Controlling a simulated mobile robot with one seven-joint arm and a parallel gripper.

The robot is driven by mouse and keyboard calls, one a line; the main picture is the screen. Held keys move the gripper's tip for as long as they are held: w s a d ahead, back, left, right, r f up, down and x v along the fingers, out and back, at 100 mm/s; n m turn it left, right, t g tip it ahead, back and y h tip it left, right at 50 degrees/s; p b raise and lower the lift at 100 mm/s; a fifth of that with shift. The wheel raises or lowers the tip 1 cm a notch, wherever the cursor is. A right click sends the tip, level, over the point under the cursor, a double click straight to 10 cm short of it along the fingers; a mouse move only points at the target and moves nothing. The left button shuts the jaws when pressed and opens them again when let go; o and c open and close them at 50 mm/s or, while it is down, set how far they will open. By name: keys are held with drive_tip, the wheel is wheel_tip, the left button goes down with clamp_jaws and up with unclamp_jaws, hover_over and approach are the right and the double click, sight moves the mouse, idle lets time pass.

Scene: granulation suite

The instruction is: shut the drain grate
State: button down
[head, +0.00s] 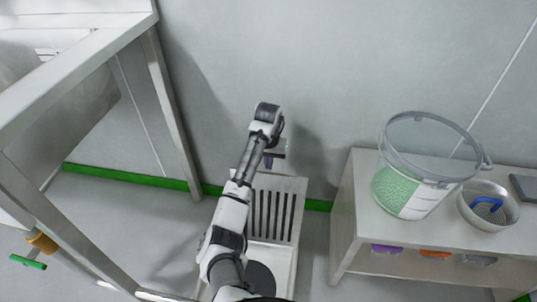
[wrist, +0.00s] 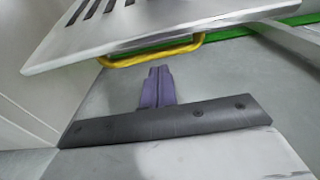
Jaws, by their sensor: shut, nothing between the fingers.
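The drain grate (head: 290,184) is a pale slotted metal plate. In the head view it stands raised behind a pale floor frame (head: 284,262) with a dark round opening (head: 261,277). My arm covers its left part. In the wrist view the grate (wrist: 125,32) fills the top left, with a yellow handle (wrist: 150,54) on its near edge. My gripper (wrist: 159,72) is shut and empty, its purple fingertips just below the handle in that picture. I cannot tell whether they touch it.
A low bench (head: 345,215) stands at the right with a clear bucket of green granules (head: 400,190) and a metal bowl (head: 489,206) holding a blue-handled item. A metal frame table (head: 165,110) stands at the left. A grey wall is close behind the gripper.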

drive_tip(key=shift+s+a+r, duration=0.1)
drive_tip(key=shift+s+r, duration=0.15)
drive_tip(key=shift+s, duration=0.3)
drive_tip(key=shift+s+a+r, duration=0.15)
drive_tip(key=shift+s+r, duration=0.05)
drive_tip(key=shift+s, duration=0.4)
drive_tip(key=shift+s+a+r, duration=0.1)
drive_tip(key=shift+s+r, duration=0.15)
drive_tip(key=shift+s, duration=0.3)
drive_tip(key=shift+s, duration=0.1)
